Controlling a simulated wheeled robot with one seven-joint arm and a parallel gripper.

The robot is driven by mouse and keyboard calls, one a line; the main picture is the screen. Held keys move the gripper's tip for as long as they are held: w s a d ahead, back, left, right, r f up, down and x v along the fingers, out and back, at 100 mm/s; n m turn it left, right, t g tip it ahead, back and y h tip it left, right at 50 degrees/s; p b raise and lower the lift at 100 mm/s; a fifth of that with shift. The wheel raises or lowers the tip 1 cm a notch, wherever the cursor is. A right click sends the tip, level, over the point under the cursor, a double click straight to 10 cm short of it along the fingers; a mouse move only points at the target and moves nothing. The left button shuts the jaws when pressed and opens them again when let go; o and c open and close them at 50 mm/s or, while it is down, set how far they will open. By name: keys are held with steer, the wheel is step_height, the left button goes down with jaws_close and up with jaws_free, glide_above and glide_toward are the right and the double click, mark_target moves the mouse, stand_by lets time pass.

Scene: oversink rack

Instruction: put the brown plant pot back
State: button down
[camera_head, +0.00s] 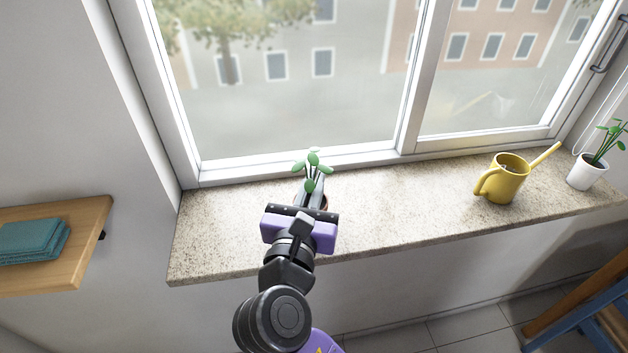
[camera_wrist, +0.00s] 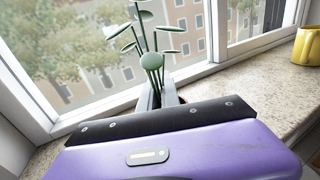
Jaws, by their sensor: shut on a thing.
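The brown plant pot (camera_head: 323,202) is mostly hidden behind my gripper in the head view; a small brown part and its green leaves (camera_head: 313,166) show. My gripper (camera_head: 312,190) is shut on the pot, over the left part of the speckled stone window sill (camera_head: 399,209). I cannot tell whether the pot's base touches the sill.
A yellow watering can (camera_head: 506,181) and a white pot with a plant (camera_head: 586,173) stand on the sill at the right. The window (camera_head: 290,80) is close behind. A wooden shelf (camera_head: 85,228) with folded teal cloths (camera_head: 33,240) is at the left. The sill's middle is clear.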

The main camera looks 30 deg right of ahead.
steer(key=c, duration=1.6)
jaws_free()
steer(key=shift+r, duration=0.15)
steer(key=v, duration=1.2)
